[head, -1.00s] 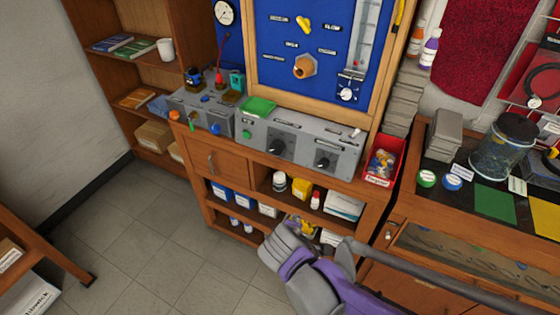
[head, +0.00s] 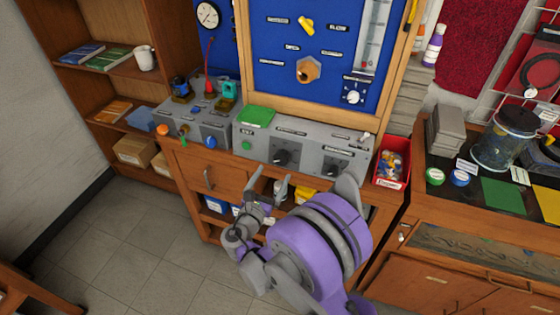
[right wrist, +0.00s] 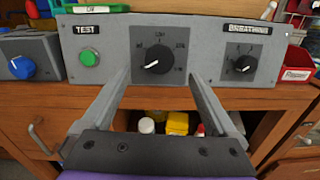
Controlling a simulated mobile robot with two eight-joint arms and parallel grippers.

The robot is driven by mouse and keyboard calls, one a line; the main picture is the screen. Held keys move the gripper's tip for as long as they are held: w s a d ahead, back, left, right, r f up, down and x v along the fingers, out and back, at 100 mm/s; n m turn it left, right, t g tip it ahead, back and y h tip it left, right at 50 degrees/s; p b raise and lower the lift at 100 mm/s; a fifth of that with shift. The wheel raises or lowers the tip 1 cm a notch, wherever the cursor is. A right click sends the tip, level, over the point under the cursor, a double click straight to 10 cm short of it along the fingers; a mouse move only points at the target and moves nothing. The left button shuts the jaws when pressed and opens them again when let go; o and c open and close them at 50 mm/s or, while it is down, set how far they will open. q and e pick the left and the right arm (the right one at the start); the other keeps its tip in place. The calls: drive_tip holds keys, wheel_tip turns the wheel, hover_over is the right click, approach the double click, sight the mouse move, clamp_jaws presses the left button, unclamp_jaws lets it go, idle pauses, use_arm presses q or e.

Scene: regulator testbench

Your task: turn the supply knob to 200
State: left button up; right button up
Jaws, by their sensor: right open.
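The grey control box (head: 305,133) has two black dial knobs on its front. The left dial knob (head: 281,157) also shows in the right wrist view (right wrist: 159,60), with a pale line toward its lower left; the numbers around it are too small to read surely. No supply label is readable. The right dial knob (head: 331,170) sits under a "BREATHING" label in the right wrist view (right wrist: 243,64). My right gripper (head: 315,185) is open and empty, in front of and below the panel. In the right wrist view its fingers (right wrist: 160,80) frame the left knob, apart from it. My left gripper is not in view.
A green "TEST" button (right wrist: 90,57) lies left of the knobs. A grey box with a blue knob (right wrist: 22,68) stands further left. A red bin (head: 391,162) stands at the right. A wooden shelf with bottles lies below the panel.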

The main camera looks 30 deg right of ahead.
sight(280, 161)
drive_tip(key=p+x, duration=0.1)
drive_tip(key=x, duration=0.6)
drive_tip(key=c, duration=1.4)
